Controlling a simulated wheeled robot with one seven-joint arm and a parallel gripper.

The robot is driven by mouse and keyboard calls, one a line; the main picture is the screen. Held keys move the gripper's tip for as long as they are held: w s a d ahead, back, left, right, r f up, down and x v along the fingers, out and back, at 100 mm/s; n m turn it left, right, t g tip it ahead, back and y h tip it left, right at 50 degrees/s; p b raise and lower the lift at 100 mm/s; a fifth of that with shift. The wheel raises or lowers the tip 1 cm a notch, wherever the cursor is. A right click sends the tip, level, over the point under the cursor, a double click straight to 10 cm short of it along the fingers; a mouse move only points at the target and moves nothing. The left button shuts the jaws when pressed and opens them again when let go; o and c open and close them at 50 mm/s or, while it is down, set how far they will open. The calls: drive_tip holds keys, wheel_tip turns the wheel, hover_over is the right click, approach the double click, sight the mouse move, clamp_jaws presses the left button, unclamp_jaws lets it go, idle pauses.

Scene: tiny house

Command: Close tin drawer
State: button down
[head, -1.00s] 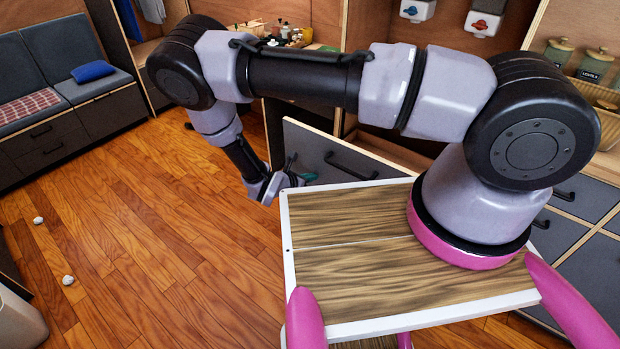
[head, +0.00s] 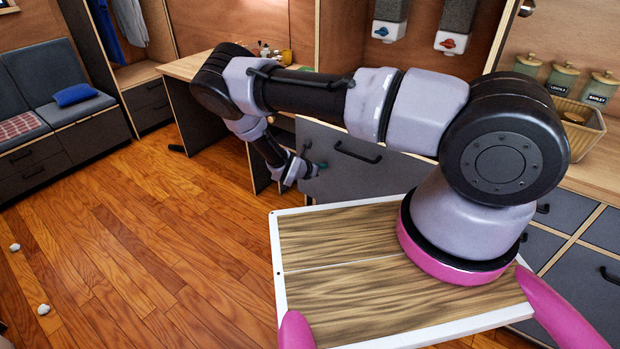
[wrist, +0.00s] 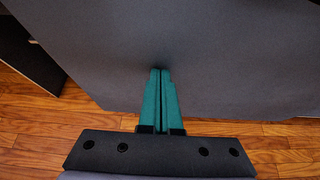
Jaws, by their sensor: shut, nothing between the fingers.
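The tin drawer seems to be the wide grey drawer front (head: 345,178) with a black bar handle, low in the wooden cabinet. My arm hides part of its top edge, so I cannot tell how far it stands out. My gripper (head: 320,167) is at the left part of this front, left of and below the handle. In the wrist view the teal fingers (wrist: 160,95) are shut together with nothing between them. Their tips are at or very near the grey front (wrist: 215,50); contact is not certain.
Wooden floor (head: 140,240) lies open to the left. A wooden desk (head: 205,68) with small items stands behind my arm. More grey drawers (head: 590,285) are at the right, below a counter with canisters (head: 562,78). A bench (head: 60,125) is at far left.

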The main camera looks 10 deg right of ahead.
drive_tip(key=w+d, duration=1.1)
drive_tip(key=shift+w+d+r, duration=0.1)
drive_tip(key=shift+w+d, duration=0.15)
drive_tip(key=shift+d+r, duration=0.15)
